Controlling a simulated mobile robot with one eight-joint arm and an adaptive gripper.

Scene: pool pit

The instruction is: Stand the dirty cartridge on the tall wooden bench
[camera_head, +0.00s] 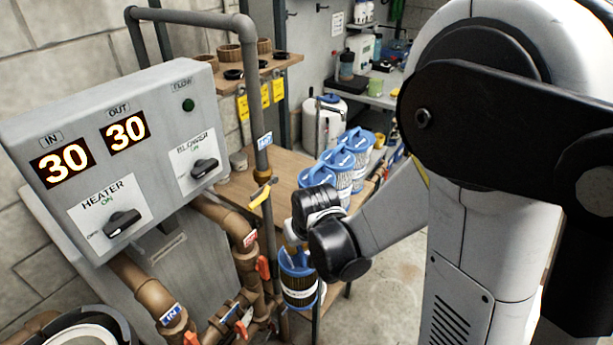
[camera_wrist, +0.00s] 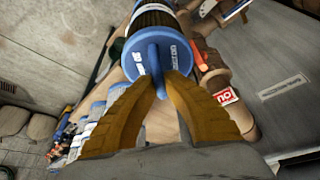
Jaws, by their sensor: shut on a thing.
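The dirty cartridge (camera_head: 299,283) has a blue cap and dark brown pleats. It hangs upright from my gripper beside the pipes, in front of the tall wooden bench (camera_head: 262,190). In the wrist view, my gripper (camera_wrist: 160,88) is shut on the handle of the cartridge's blue cap (camera_wrist: 150,55).
A grey heater panel (camera_head: 110,150) and brown pipes (camera_head: 220,220) with red valve handles (camera_head: 263,268) are close on the left. A wooden shelf (camera_head: 270,68) holds brown pots behind.

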